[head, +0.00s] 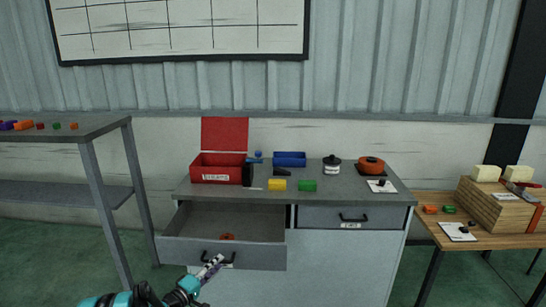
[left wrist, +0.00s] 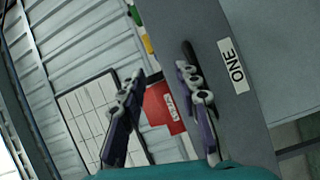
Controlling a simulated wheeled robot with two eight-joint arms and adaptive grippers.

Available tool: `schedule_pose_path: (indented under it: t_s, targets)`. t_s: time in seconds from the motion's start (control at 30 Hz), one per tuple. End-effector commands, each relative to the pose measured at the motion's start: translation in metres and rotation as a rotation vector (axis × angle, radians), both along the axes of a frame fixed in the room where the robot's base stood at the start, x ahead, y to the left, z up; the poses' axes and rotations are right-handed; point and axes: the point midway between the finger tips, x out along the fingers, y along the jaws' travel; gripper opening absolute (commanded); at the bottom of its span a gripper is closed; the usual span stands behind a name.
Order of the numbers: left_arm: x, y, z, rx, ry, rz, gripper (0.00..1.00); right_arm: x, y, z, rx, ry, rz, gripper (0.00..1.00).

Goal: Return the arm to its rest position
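My left gripper (head: 212,268) is in front of the open left drawer (head: 180,250) of the grey workbench, by its black handle (head: 232,260). In the left wrist view the two fingers of the gripper (left wrist: 160,80) stand apart with nothing seen between them. One finger overlaps the dark handle (left wrist: 188,50) beside the "ONE" label (left wrist: 233,66); I cannot tell if they touch. The drawer is pulled out, and a small orange item (head: 228,237) lies in it. My right gripper is in neither view.
The workbench top (head: 345,196) holds a red toolbox (head: 218,168), a blue bin (head: 290,159), yellow and green blocks, and an orange round item (head: 371,165). The right drawer (head: 330,216) is shut. A grey table (head: 60,132) stands left, a wooden table with a crate (head: 495,208) right.

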Motion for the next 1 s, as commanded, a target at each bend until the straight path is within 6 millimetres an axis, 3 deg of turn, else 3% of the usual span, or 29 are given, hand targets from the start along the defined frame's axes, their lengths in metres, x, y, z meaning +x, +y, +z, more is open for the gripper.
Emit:
schedule_pose_path:
  t_s: [0.03, 0.1, 0.27, 0.5, 0.73, 1.0]
  targets:
    - [-0.006, -0.014, 0.018, 0.055, 0.024, -0.021, 0.33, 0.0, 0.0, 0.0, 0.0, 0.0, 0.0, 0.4]
    - [-0.016, -0.029, 0.035, 0.132, 0.058, -0.045, 0.33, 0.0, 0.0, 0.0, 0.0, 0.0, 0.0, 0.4]
    - [-0.052, -0.059, 0.068, 0.314, 0.132, -0.098, 0.33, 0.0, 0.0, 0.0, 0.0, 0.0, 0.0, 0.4]
    - [-0.133, -0.087, 0.098, 0.59, 0.233, -0.162, 0.33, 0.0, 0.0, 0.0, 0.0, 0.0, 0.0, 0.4]
    - [-0.228, -0.09, 0.106, 0.861, 0.316, -0.206, 0.33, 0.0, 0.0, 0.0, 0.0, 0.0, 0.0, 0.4]
    - [-0.335, -0.067, 0.091, 1.175, 0.392, -0.229, 0.33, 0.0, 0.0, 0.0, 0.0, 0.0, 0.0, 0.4]
